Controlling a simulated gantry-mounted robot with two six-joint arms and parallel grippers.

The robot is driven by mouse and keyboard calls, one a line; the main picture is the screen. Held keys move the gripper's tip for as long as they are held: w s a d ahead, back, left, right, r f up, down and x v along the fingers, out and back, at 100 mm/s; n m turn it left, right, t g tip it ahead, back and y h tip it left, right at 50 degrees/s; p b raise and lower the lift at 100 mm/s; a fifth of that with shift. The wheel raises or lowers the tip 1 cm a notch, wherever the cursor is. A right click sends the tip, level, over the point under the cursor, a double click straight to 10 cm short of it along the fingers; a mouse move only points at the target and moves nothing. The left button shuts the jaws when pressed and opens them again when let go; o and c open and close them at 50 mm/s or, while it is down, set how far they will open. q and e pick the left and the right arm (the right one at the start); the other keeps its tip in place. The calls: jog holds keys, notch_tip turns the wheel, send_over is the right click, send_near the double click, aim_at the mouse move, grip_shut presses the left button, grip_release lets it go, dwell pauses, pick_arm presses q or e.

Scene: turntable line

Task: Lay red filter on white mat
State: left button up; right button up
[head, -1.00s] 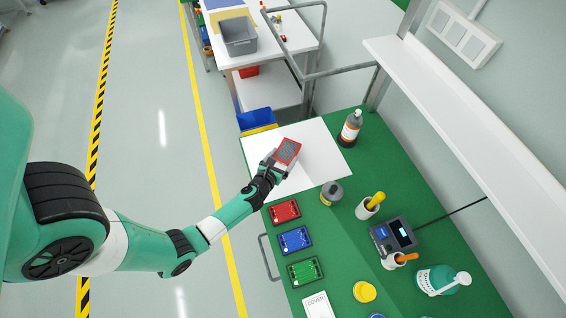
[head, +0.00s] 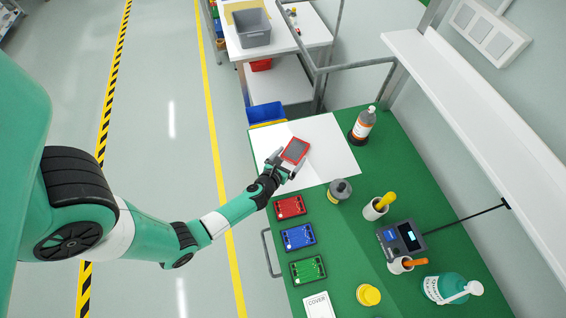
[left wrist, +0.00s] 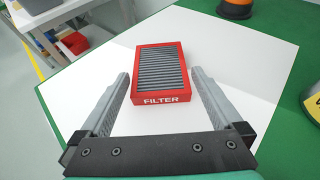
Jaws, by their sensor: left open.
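The red filter (left wrist: 159,75), a flat red-framed block with grey pleats and the word FILTER on its near side, lies on the white mat (left wrist: 82,97). In the head view the filter (head: 295,150) shows near the middle of the mat (head: 335,145), at the end of my left arm. My left gripper (left wrist: 159,85) is open, with one finger on each side of the filter's near end and a gap on both sides. My right gripper is not in view.
A shelf (head: 480,110) overhangs the right.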

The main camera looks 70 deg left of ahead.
pick_arm(q)
jog(key=p+v, duration=0.1)
jog(key=v, duration=1)
jog(key=shift+s+p, duration=0.1)
jog(key=shift+p, duration=0.2)
